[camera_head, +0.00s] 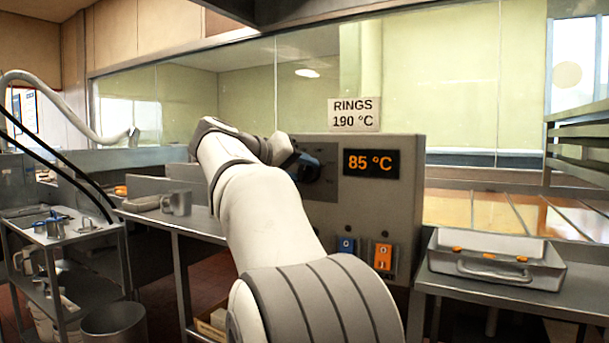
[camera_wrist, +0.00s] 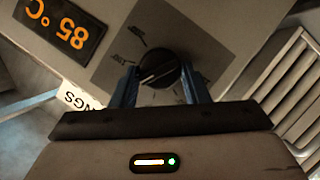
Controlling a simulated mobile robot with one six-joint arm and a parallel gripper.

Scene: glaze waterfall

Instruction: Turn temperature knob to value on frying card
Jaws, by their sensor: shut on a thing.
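The temperature knob (camera_wrist: 158,70) is a round black dial with a pale pointer line, on a dark grey plate of the control panel (camera_head: 345,215). My gripper (camera_wrist: 160,84) has its two blue fingers on either side of the knob and is shut on it. In the head view my arm partly covers the knob and gripper. The frying card (camera_head: 354,115) stands on top of the panel and reads RINGS 190 °C. The display (camera_head: 371,163) reads 85 °C in orange; it shows upside down in the wrist view (camera_wrist: 65,28). The marks around the knob are too small to read.
A metal mug (camera_head: 177,202) stands on the left counter. A cart (camera_head: 62,240) with utensils is at far left. A glass partition stands behind.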

